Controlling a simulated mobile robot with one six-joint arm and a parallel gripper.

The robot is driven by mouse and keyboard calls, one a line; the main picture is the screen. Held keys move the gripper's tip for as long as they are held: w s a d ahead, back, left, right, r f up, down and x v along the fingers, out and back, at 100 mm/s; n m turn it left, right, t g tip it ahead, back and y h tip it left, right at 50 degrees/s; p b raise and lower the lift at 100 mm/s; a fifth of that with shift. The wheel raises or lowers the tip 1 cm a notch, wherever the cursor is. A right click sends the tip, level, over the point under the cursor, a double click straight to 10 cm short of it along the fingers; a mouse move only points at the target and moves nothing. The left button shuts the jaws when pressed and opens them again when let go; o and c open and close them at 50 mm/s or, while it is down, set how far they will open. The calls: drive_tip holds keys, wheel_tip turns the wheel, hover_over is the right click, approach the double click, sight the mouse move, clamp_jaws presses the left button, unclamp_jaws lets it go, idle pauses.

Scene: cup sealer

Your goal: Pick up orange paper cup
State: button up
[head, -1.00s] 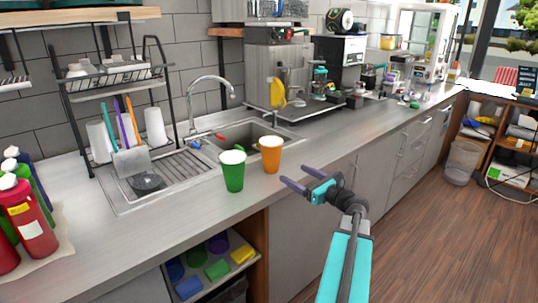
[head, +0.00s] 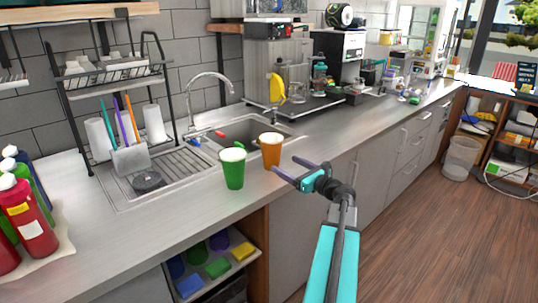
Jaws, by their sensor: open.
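The orange paper cup (head: 271,152) stands upright on the counter near its front edge, just in front of the sink. Its white rim faces up. My gripper (head: 283,166) is open, with its two purple fingers pointing left toward the cup. The fingertips are close to the cup's right side. I cannot tell whether the lower finger touches it. A green cup (head: 233,170) stands upright just left of the orange cup, with a small gap between them.
Behind the cups is the sink (head: 245,133) with a tall faucet (head: 207,84). Left are a drying rack (head: 112,75) and bottles (head: 30,220). An open shelf (head: 262,262) with coloured items lies below the counter. The counter (head: 334,128) right of the cup is partly clear.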

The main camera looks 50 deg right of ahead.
sight(277, 159)
drive_tip(key=shift+w+d+p, duration=0.15)
drive_tip(key=shift+w+p, duration=0.15)
drive_tip(key=shift+w, duration=2.1)
drive_tip(key=shift+w, duration=0.1)
drive_tip(key=shift+w+d+p, duration=0.15)
drive_tip(key=shift+w+p, duration=0.3)
drive_tip(key=shift+w, duration=0.8)
drive_tip(key=shift+w+d+p, duration=0.15)
drive_tip(key=shift+w+p, duration=0.3)
drive_tip(key=shift+w, duration=0.8)
drive_tip(key=shift+c, duration=0.4)
drive_tip(key=c, duration=1.1)
